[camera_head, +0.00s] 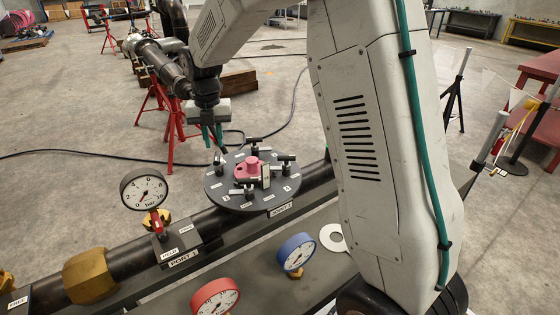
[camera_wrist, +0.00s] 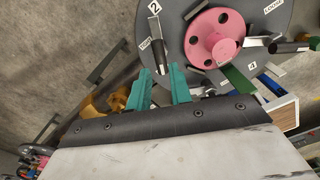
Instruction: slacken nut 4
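A dark round flange (camera_head: 215,188) carries a pink spool hub (camera_head: 250,167) and several black T-handled nuts; it also fills the top of the wrist view (camera_wrist: 272,22). My gripper (camera_head: 214,143) is above the flange's far left edge. Its two green fingers (camera_wrist: 161,72) are apart with nothing held. One nut handle (camera_wrist: 158,52), beside a plate marked 2 and a TIGHT tag, points toward the gap between the fingers. Another dark nut handle (camera_wrist: 288,47) is at the right. A small tag there (camera_wrist: 252,65) seems to read 4, but I cannot tell which nut it marks.
A thick dark pipe (camera_head: 318,178) runs beneath the flange. A white-faced gauge (camera_head: 145,190) stands at left, with a blue gauge (camera_head: 297,252) and a red gauge (camera_head: 215,297) in front. A white ring (camera_head: 327,230) lies by my arm. Red stands (camera_head: 172,120) are behind.

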